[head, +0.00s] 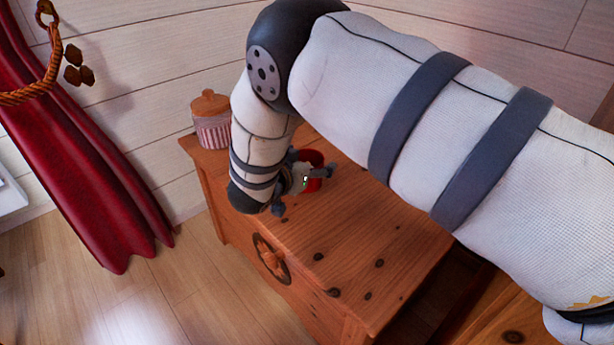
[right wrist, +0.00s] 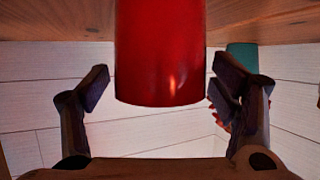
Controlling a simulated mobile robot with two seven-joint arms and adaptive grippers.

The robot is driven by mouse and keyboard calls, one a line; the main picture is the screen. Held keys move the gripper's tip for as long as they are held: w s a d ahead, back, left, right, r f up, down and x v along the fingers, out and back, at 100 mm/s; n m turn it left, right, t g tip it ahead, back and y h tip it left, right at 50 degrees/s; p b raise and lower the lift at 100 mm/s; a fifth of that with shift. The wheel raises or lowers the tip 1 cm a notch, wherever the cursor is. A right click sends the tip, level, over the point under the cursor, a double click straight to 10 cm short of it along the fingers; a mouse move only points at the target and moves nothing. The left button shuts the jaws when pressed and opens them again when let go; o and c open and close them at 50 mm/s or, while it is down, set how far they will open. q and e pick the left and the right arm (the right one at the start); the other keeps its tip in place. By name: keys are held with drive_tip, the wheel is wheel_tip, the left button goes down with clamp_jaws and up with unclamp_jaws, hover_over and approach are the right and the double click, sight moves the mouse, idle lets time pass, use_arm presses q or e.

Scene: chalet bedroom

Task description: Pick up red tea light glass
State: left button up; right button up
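The red tea light glass (head: 312,157) stands on the wooden cabinet top, partly hidden behind my right gripper (head: 303,187). In the right wrist view, which looks upside down, the red glass (right wrist: 160,50) fills the upper middle. My right gripper (right wrist: 160,90) is open there, one finger on each side of the glass. A gap shows between each finger and the glass. The glass looks upright and smooth. My left gripper is not in view.
A striped jar with a copper-coloured lid (head: 211,120) stands at the cabinet's back left corner. The wooden cabinet (head: 350,255) is clear towards the front. A teal object (right wrist: 243,56) shows behind the right finger. A plank wall is behind; a red curtain (head: 90,170) hangs at left.

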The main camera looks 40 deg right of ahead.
drive_tip(key=c, duration=1.2)
